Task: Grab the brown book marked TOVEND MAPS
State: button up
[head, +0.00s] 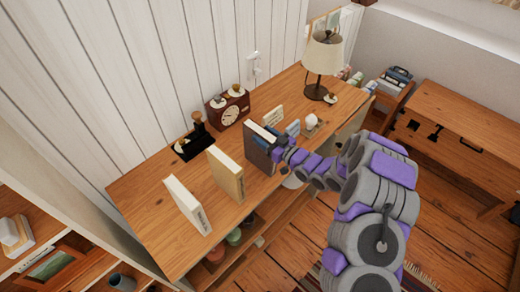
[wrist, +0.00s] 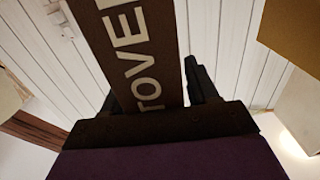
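The brown book (head: 259,147) stands upright on the wooden shelf top, at the right end of a spaced row of books. In the wrist view its dark brown spine (wrist: 135,50) fills the middle, with pale letters reading "TOVE" and part of another. The rest of the title is out of view. My gripper (head: 279,148) is at the spine side of this book. In the wrist view the dark fingers of my gripper (wrist: 158,88) show on either side of the spine. I cannot tell whether they press on it.
A tan book (head: 226,174) and a cream book (head: 188,204) stand to the left. Behind are a dark red clock (head: 229,110) and a black stand (head: 194,143). A lamp (head: 323,55) and small items are to the right. The shelf top's left end is clear.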

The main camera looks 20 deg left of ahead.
grip_shut()
dwell(0.3)
dwell(0.4)
